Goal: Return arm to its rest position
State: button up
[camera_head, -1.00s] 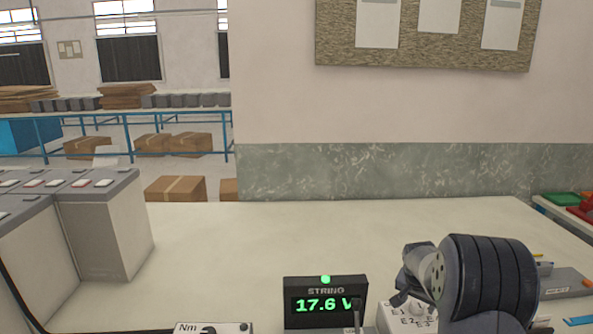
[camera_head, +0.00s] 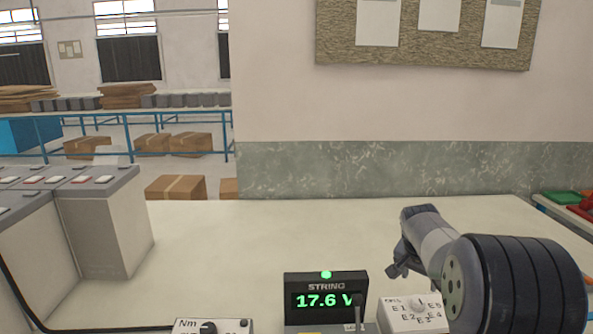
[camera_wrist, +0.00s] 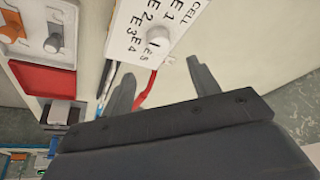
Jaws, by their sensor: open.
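My gripper (camera_wrist: 168,82) shows in the wrist view with its two dark fingers spread apart and nothing between them. It hangs above the table, beside the white cell selector box marked E1 to E5. In the head view my arm stands at the lower right, and the gripper end (camera_head: 398,272) points left, partly hidden by the arm. The selector box (camera_head: 415,314) stands just below it in the picture and also shows in the wrist view (camera_wrist: 150,30). I cannot tell the exact gap between them.
A string voltage display (camera_head: 325,301) reads 17.6 V at the bottom centre. An Nm box (camera_head: 213,326) stands left of it. Grey battery blocks (camera_head: 105,225) fill the left side. The middle of the table (camera_head: 260,230) is clear. Red and blue cables (camera_wrist: 146,88) run below the selector box.

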aim_at(419, 299)
jog(key=x, duration=0.9)
jog(key=shift+f+p, duration=0.2)
jog(key=shift+p, duration=0.15)
jog(key=shift+w+d+f+p, duration=0.15)
jog(key=shift+d+f+p, duration=0.05)
jog(key=shift+f+p, duration=0.15)
jog(key=shift+r+n+p, duration=0.15)
jog(key=shift+n+p, duration=0.4)
jog(key=shift+n, duration=0.15)
jog(key=shift+d+n+t+y+p, duration=0.1)
jog(key=shift+n+t+y+p, duration=0.2)
jog(key=shift+n+y+p, duration=0.6)
jog(key=shift+d+n+y+p, duration=0.1)
jog(key=shift+n+y+p, duration=0.55)
jog(key=shift+n, duration=2.05)
jog(key=shift+t, duration=0.3)
jog(key=s+f+b+v, duration=0.1)
jog(key=s+v, duration=0.1)
jog(key=v, duration=0.9)
jog(key=shift+s+r+b, duration=0.3)
jog(key=shift+s+b, duration=0.1)
jog(key=shift+s, duration=0.1)
